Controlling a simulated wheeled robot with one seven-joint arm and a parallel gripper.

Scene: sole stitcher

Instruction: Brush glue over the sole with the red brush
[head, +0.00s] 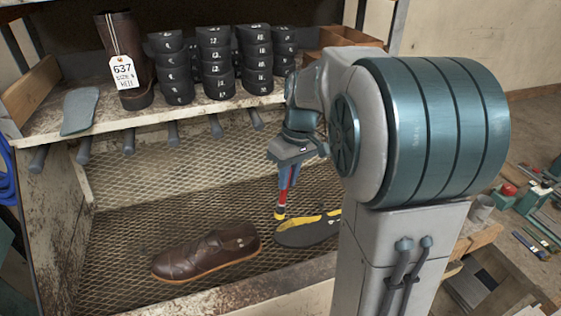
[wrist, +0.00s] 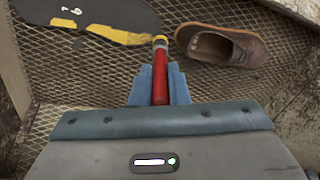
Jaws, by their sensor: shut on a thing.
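My gripper (head: 287,178) is shut on the red brush (wrist: 160,82), which points down with its yellow tip lowest. The brush also shows in the head view (head: 282,197). The dark sole (head: 305,236) lies on the mesh, partly hidden behind my arm. In the wrist view the sole (wrist: 95,12) is at the upper left, with a white mark and a yellow band along its near edge. The brush tip is at the right end of that band; I cannot tell whether it touches. The rest of the sole's top is dark.
A brown shoe (head: 207,253) lies on the mesh left of the sole, apart from it. Above, a shelf holds a tagged boot (head: 124,60), stacked black numbered pieces (head: 215,60) and a grey-green sole shape (head: 80,109). Pegs stick out under the shelf. The mesh behind the shoe is clear.

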